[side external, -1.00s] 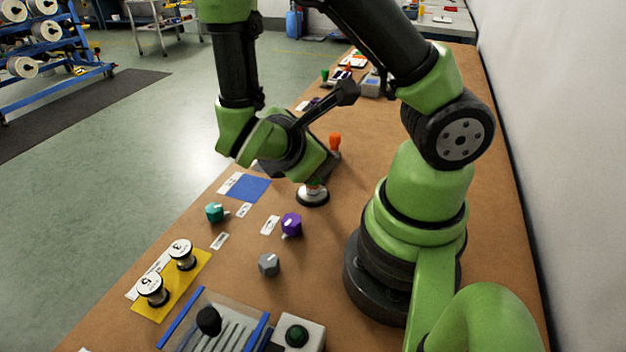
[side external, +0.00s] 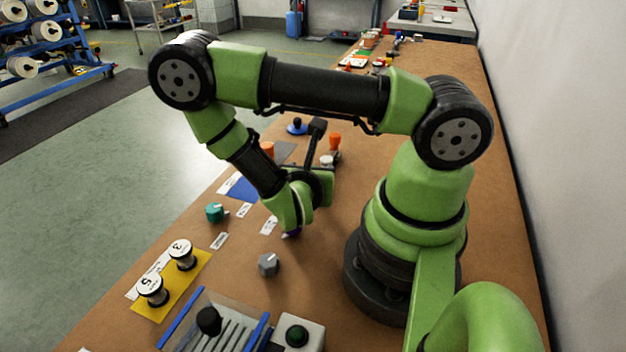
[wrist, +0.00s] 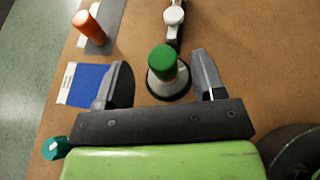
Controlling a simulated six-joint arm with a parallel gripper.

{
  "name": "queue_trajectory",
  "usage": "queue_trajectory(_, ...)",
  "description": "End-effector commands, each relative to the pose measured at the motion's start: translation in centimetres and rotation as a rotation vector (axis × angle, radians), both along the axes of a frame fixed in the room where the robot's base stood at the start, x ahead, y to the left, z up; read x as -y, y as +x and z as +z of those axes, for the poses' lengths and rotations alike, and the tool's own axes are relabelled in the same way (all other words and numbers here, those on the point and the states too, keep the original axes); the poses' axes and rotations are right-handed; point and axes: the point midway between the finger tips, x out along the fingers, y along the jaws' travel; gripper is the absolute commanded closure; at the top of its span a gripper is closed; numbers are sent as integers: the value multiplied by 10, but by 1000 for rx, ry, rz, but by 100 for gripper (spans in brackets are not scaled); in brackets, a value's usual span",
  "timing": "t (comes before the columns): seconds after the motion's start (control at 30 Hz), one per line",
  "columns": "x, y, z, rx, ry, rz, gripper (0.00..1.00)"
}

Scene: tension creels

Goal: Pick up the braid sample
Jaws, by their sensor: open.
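I cannot make out a braid sample for certain in either view. In the wrist view my gripper (wrist: 159,60) is open and empty, its two dark fingers spread apart. A green-topped cylinder (wrist: 163,58) on a round metal disc with a black rim appears between the fingers; contact cannot be told. In the side external view my wrist hides the fingers and that disc.
A purple knob (side external: 292,234) is partly covered by my wrist. A teal knob (side external: 214,212), a grey knob (side external: 268,264), a blue mat (wrist: 86,84) and an orange cylinder (wrist: 88,23) stand around. Spools sit on a yellow plate (side external: 200,272).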

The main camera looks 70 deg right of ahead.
Motion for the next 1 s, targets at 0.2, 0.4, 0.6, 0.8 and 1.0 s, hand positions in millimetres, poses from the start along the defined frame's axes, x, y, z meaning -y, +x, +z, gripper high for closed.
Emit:
queue_trajectory(0.2, 21, 2, -8, -1, 1, -9, 37)
queue_trajectory(0.4, 41, 7, -17, 0, 1, -7, 37)
queue_trajectory(0.6, 47, 9, -19, 1, 0, -1, 37)
queue_trajectory(0.8, 47, 9, -19, 1, 0, 0, 46)
queue_trajectory(1.0, 46, 9, -19, 1, 0, -1, 91)
